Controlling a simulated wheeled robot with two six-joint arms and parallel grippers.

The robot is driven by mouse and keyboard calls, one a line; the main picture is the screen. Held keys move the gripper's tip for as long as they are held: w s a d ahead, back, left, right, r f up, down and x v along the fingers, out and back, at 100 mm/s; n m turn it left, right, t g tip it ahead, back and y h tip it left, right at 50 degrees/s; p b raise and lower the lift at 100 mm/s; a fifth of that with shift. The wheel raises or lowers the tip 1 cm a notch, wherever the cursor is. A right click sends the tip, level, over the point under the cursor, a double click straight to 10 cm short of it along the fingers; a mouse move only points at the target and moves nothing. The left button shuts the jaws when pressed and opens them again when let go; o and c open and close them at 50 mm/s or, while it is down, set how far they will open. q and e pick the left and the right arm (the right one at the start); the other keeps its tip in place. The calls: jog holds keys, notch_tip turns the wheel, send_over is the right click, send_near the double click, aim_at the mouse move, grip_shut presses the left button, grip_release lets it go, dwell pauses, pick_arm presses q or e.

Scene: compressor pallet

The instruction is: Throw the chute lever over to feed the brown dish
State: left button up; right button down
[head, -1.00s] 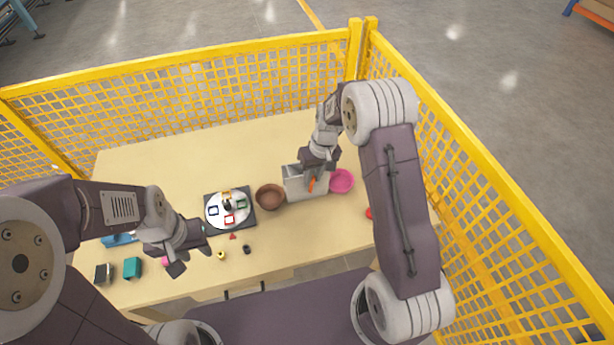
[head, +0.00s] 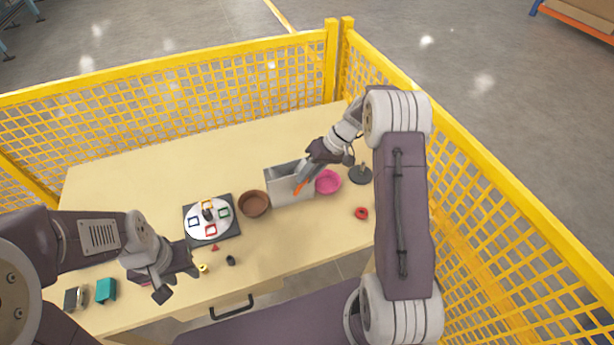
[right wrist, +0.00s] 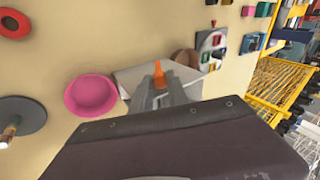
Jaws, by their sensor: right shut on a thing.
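The chute is a grey box (head: 283,190) standing between the brown dish (head: 254,204) on its left and the pink dish (head: 328,182) on its right. Its orange lever (head: 299,188) is on the front side. My right gripper (head: 303,181) comes in from the upper right and is shut on the lever, which looks slanted. In the right wrist view the orange lever (right wrist: 159,73) shows at the fingertips, with the pink dish (right wrist: 91,95) at left and the brown dish (right wrist: 184,60) partly hidden behind the chute. My left gripper (head: 178,284) is open and empty over the front left.
A turntable with coloured frames (head: 209,222) lies left of the brown dish. A red ring (head: 361,213) and a dark round stand (head: 360,175) are at right. Teal (head: 106,291) and grey blocks are at front left. A yellow mesh fence (head: 170,100) encloses the table.

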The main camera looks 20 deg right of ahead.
jog(key=shift+s+f, duration=0.15)
jog(key=c, duration=1.3)
grip_release()
jog(key=v, duration=0.9)
